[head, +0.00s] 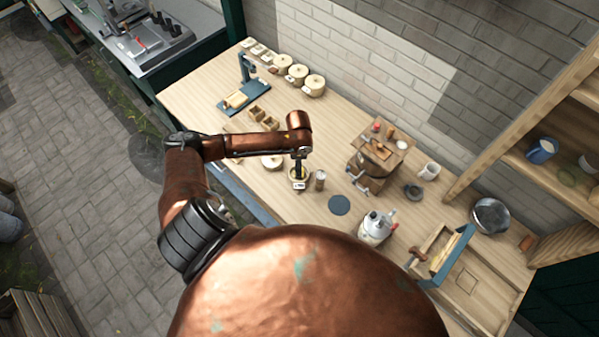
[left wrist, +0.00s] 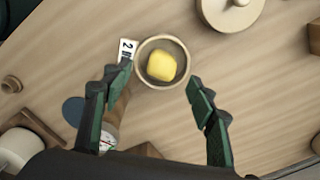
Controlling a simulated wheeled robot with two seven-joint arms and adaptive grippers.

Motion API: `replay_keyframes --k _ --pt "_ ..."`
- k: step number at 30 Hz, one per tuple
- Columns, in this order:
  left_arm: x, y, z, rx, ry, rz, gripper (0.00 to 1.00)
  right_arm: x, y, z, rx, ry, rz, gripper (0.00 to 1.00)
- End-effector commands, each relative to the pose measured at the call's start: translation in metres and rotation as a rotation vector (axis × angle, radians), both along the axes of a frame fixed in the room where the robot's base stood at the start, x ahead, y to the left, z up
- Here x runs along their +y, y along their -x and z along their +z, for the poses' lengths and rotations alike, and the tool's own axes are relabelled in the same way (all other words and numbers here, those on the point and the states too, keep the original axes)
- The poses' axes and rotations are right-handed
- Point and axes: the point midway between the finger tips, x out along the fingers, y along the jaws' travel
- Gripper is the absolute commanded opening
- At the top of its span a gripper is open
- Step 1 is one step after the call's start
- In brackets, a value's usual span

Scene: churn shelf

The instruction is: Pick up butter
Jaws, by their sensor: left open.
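The butter (left wrist: 162,66) is a yellow rounded block lying inside a small round pot (left wrist: 185,52) on the wooden bench. My left gripper (left wrist: 160,100) is open in the left wrist view, with its green-padded fingers apart and the pot just ahead between them. A small label with a "2" stands beside the pot (left wrist: 126,47). In the head view my left gripper (head: 299,172) points down over the pot (head: 300,183), largely covering its inside. My right gripper is not in view.
A small jar (head: 320,180) stands close right of the pot, and a round lid (head: 272,161) lies to its left. A dark blue disc (head: 340,205), a wooden churn box (head: 370,175) and a white jug (head: 375,228) stand farther right. Lidded crocks (head: 298,75) line the back.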

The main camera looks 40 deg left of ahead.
Motion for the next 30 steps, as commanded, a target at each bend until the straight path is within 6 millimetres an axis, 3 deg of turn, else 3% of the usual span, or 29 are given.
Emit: replay_keyframes --k 3,9,18,30 --pt "0.002 -0.001 -0.015 0.002 0.001 0.002 0.53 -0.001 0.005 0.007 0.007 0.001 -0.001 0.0" --pt "0.004 -0.001 -0.042 0.001 -0.001 0.003 0.53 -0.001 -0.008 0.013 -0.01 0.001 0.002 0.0" --pt "0.005 0.0 -0.048 -0.001 -0.001 0.003 0.53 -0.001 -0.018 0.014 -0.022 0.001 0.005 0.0" --pt "0.005 0.0 -0.047 -0.002 -0.001 0.003 0.25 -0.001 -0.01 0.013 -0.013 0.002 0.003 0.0"
